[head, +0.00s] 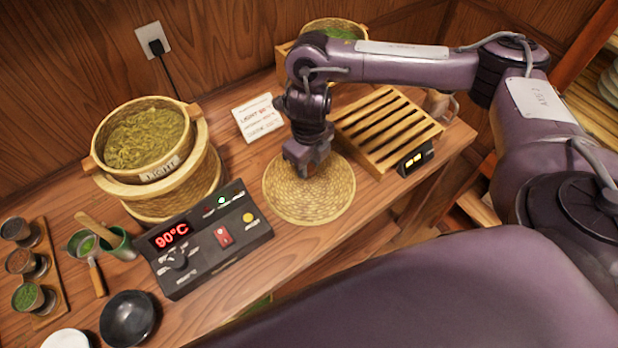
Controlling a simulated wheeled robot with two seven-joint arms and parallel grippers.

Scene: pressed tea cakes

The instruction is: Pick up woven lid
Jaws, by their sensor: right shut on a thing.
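The woven lid (310,207) is a round, pale straw disc near the middle of the wooden table in the head view. My right gripper (305,172) comes down from above onto the lid's upper part and is shut on it. The fingertips and the lid's middle under them are partly hidden by the gripper's body. I cannot tell whether the lid is lifted off the table. My left gripper is not in view.
A control box (200,240) showing 90°C stands left of the lid. A steamer basket (160,205) of leaves is behind it. A slatted wooden rack (388,130) is close on the right, and a paper card (258,118) lies behind. A black bowl (128,318) is at front left.

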